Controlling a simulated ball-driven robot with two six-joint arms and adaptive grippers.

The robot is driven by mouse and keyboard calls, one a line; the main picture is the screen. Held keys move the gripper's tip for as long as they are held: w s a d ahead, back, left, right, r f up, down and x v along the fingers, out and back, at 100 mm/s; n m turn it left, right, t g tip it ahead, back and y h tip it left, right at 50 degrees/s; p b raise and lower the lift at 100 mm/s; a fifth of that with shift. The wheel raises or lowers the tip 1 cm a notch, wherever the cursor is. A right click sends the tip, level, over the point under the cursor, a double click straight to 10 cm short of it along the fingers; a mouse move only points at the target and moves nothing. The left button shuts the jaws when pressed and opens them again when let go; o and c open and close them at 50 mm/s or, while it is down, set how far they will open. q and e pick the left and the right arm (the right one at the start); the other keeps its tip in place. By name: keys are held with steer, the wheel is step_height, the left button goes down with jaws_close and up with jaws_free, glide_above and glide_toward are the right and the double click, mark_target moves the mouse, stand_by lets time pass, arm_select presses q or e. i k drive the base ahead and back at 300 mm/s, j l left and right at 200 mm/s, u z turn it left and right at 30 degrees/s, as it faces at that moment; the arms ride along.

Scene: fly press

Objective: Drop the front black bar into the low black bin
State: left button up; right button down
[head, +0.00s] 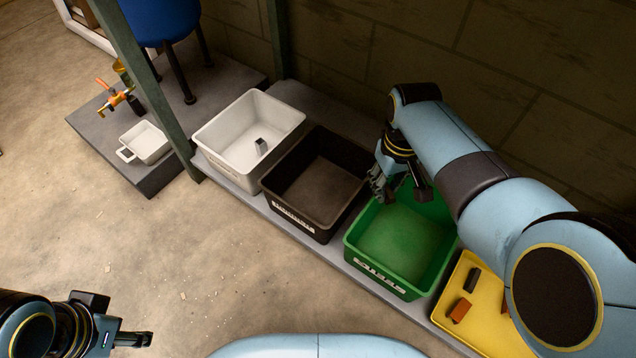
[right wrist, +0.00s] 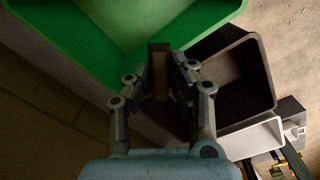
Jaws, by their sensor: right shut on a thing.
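My right gripper (head: 392,186) is above the near-wall side of the green bin, close to its border with the low black bin (head: 318,188). In the right wrist view, the right gripper (right wrist: 166,82) is shut on a dark bar (right wrist: 158,60), which looks like a black bar in shade. The bar stands out between the fingertips, with the green bin and the black bin behind it. The black bin looks empty. My left gripper (head: 132,339) is at the lower left, over the floor; its finger opening is unclear.
The green bin (head: 362,262) looks empty. The white bin (head: 212,138) holds a small grey block (head: 261,146). A yellow tray (head: 478,335) holds a black bar (head: 472,280) and an orange-brown bar (head: 460,310). A green post (head: 150,80) rises left of the bins.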

mark_target(331, 191)
steer(key=i+j+z, duration=0.25)
steer(key=j, duration=0.55)
steer(key=i+j+z, duration=0.1)
steer(key=j+z, duration=0.15)
steer(key=j, duration=0.5)
steer(key=j+z, duration=0.25)
steer(key=j, duration=0.6)
steer(key=i, duration=0.05)
